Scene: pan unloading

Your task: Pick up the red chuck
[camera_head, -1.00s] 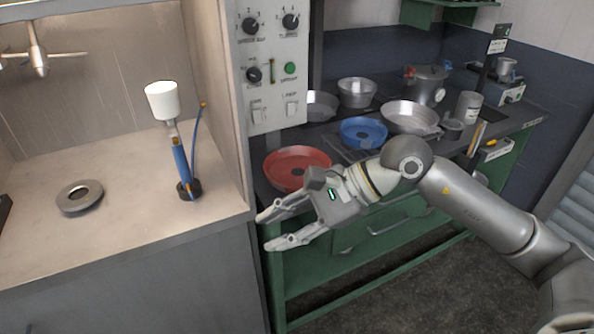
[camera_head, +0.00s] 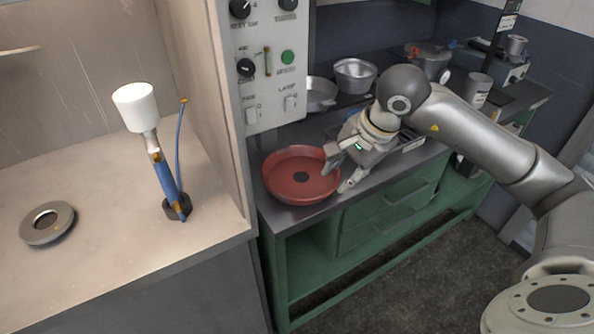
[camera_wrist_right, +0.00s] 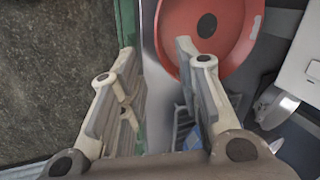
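The red chuck (camera_head: 285,183) is a shallow, round red dish with a dark disc at its centre. It sits on the dark bench top near the front left corner in the head view. It also shows in the right wrist view (camera_wrist_right: 225,45) at the top, cut off by the frame edge. My right gripper (camera_head: 338,172) is open beside the chuck's right rim. In the right wrist view its fingers (camera_wrist_right: 156,50) are apart with nothing between them, and one fingertip overlaps the chuck's rim; I cannot tell whether it touches. My left gripper is not in view.
A control panel (camera_head: 268,75) rises beside the chuck. A spray gun with a white cup (camera_head: 136,107) and a metal ring (camera_head: 47,222) are on the left counter.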

